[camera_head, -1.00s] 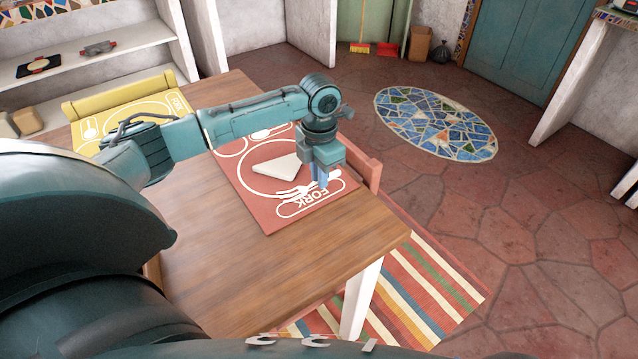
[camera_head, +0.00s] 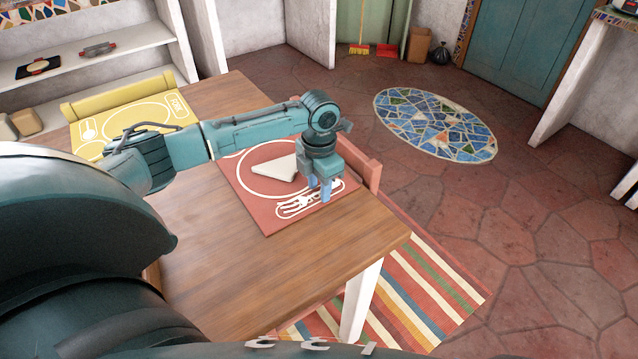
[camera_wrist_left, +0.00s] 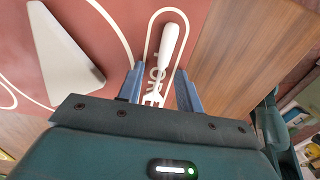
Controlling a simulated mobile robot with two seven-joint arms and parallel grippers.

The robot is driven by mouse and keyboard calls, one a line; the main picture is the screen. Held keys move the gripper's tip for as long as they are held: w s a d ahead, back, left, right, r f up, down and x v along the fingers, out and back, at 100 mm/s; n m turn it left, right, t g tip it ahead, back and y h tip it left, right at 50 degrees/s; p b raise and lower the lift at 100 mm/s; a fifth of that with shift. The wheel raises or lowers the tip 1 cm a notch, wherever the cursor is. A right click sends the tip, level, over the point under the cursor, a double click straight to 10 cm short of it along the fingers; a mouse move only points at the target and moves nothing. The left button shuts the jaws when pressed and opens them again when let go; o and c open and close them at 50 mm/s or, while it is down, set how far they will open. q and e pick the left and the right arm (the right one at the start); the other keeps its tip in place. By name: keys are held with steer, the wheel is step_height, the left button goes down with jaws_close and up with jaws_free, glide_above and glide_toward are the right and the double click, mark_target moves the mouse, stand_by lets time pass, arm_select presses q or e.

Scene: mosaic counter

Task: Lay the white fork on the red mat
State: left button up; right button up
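The white fork (camera_head: 293,206) lies on the red mat (camera_head: 250,208), inside the white outline printed with the word FORK near the mat's front right edge. In the left wrist view the fork (camera_wrist_left: 171,42) covers part of the lettering, its handle pointing up in the picture. My left gripper (camera_head: 319,194) is just above the mat at the fork. In the wrist view its fingers (camera_wrist_left: 158,72) stand apart on either side of the fork, with a gap on both sides. My right gripper is not in view.
A folded white napkin (camera_head: 275,167) lies in the mat's printed circle. A yellow mat (camera_head: 138,114) lies farther left on the wooden table (camera_head: 210,255). A chair back (camera_head: 372,178) stands close behind the red mat's right edge. Bare wood is free in front.

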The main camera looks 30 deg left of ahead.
mark_target(318, 190)
arm_select(q)
step_height(318, 190, up, 12)
steer(key=p, duration=0.1)
steer(key=shift+r, duration=0.2)
steer(key=shift+s+f, duration=0.1)
stand_by(0.7)
